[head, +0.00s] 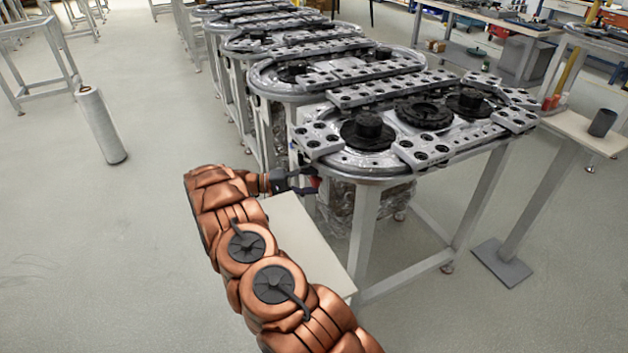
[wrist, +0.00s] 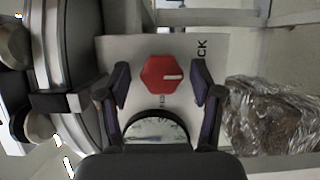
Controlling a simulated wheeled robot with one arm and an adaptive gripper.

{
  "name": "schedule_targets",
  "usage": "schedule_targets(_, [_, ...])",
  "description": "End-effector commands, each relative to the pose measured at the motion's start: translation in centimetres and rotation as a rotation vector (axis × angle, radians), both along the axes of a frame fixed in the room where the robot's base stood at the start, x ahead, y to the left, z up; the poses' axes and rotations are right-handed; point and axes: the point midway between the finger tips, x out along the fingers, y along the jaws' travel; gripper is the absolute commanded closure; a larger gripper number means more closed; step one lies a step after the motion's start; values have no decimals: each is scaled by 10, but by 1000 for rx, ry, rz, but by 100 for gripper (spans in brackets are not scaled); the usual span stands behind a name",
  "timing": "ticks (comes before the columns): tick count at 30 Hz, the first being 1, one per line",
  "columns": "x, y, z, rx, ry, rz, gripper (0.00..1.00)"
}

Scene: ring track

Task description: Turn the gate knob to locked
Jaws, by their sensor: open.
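The gate knob (wrist: 160,75) is a red faceted knob with a white pointer mark, on a pale plate (wrist: 207,47) with dark lettering, partly cut off or hidden. In the wrist view the pointer aims right. My gripper (wrist: 160,77) is open, with one finger on each side of the knob and visible gaps between. I cannot tell how far the fingertips are from the plate. In the head view my gripper (head: 312,181) is beside the near end of the ring track, just below its top, and a bit of red shows at the fingertips.
The ring track (head: 400,172) carries dark round parts and perforated grey blocks. A pale shelf (head: 300,235) lies below my arm. Clear-wrapped material (wrist: 268,115) is at right in the wrist view. A post (head: 98,120) stands left, with open floor around it.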

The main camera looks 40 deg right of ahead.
Motion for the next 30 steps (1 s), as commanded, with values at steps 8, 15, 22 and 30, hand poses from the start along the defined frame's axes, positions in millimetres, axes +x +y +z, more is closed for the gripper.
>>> schedule_targets(8, [11,14,1,-2,-4,3,34])
schedule_targets(15, [34,41,0,0,-4,4,34])
schedule_targets(22, [42,51,1,1,-5,2,34])
schedule_targets(30, [44,53,2,6,-8,2,34])
